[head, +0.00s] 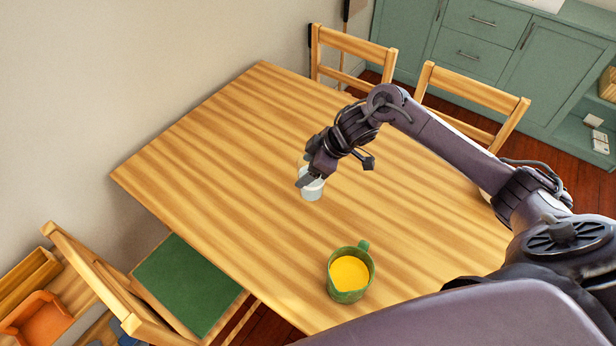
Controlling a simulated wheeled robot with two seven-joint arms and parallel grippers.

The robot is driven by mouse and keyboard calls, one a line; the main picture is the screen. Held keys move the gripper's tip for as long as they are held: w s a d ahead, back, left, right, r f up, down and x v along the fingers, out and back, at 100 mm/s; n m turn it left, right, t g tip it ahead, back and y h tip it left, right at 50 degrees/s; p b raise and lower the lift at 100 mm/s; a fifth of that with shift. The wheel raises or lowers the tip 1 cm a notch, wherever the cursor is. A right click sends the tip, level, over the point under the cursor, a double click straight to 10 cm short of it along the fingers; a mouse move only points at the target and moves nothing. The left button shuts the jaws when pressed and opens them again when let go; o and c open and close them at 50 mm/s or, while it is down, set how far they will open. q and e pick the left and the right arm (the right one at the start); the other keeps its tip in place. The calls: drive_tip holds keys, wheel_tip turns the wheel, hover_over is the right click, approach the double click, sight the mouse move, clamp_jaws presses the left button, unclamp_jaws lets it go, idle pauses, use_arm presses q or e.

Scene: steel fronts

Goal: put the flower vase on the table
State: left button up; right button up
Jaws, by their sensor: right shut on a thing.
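A small white vessel (312,191) is at the middle of the wooden table (230,150). It may be the flower vase, but no flowers show. My right gripper (307,180) reaches in from the right and is shut on its upper rim, covering part of it. The vessel looks upright; I cannot tell whether its base touches the tabletop. My left gripper is not in view.
A green mug (344,294) with a yellow inside stands near the table's front edge. Wooden chairs (478,88) stand behind the table, and a green-seated chair (188,283) stands at the left. The left and back tabletop is clear. Green cabinets (480,60) line the back.

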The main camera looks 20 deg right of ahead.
drive_tip(key=shift+f, duration=2.35)
drive_tip(key=shift+f, duration=0.15)
drive_tip(key=o, duration=1.7)
drive_tip(key=shift+r, duration=0.2)
drive_tip(key=v, duration=1.2)
drive_tip(key=shift+b, duration=0.3)
drive_tip(key=shift+f, duration=0.1)
